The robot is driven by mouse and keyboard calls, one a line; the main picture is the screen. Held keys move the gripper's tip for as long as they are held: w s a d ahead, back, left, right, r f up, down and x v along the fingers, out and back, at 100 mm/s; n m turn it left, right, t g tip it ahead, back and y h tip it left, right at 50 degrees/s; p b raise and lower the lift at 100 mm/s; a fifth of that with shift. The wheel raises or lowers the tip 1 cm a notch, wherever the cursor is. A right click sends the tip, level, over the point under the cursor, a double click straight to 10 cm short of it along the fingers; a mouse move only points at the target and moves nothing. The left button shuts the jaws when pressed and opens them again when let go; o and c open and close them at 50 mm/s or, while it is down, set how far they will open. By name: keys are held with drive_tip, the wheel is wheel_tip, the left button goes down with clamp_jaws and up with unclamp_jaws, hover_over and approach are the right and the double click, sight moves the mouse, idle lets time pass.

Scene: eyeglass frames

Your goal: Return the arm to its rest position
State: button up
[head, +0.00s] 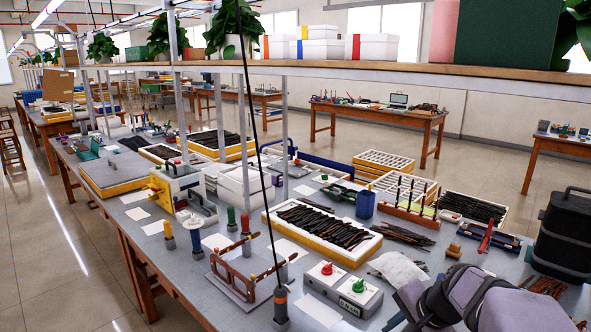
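A brown eyeglass frame (233,277) stands on a small grey plate near the front of the workbench (170,262). Dark grey and black links of my arm (505,306) fill the bottom right corner. They look folded close to the camera. I cannot make out my gripper or its fingers in this view. Nothing held by the arm can be seen.
A yellow-edged tray (372,251) of dark frame parts lies mid-bench. A grey box with red and green knobs (342,290) stands left of my arm, a black case (566,235) to its right. A shelf (400,76) spans above. Tools and trays crowd the bench.

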drive_tip(key=s+a+f+n+g+h+p, duration=0.1)
drive_tip(key=s+a+n+g+p, duration=0.1)
drive_tip(key=s+a+n, duration=0.3)
drive_tip(key=s+a+f+n+g+p, duration=0.15)
drive_tip(key=s+n, duration=0.25)
drive_tip(key=s, duration=0.4)
drive_tip(key=s+a+n+g+h+p, duration=0.1)
drive_tip(key=s+a+n+p, duration=0.25)
drive_tip(key=s, duration=0.25)
drive_tip(key=w+a+f+m+t+y+b, duration=0.15)
drive_tip(key=a+f+b, duration=0.35)
drive_tip(key=f+b, duration=0.75)
drive_tip(key=w+a+f+t+y+b, duration=0.1)
drive_tip(key=w+a+f+y+b, duration=0.25)
drive_tip(key=f+b, duration=0.9)
drive_tip(key=s+d+f+g+h+b, duration=0.1)
drive_tip(key=d+f+b, duration=0.2)
drive_tip(key=f+b, duration=0.9)
drive_tip(key=s+d+f+n+g+h+b, duration=0.1)
drive_tip(key=s+d+f+h+b, duration=0.1)
drive_tip(key=f+b, duration=1)
drive_tip(key=s+d+f+n+h+b, duration=0.1)
drive_tip(key=d+f+b, duration=0.3)
drive_tip(key=f+b, duration=0.8)
drive_tip(key=shift+s+d+f+g+h+b, duration=0.35)
drive_tip(key=shift+s+h+b, duration=0.2)
drive_tip(key=shift+b, duration=0.3)
drive_tip(key=shift+a, duration=0.1)
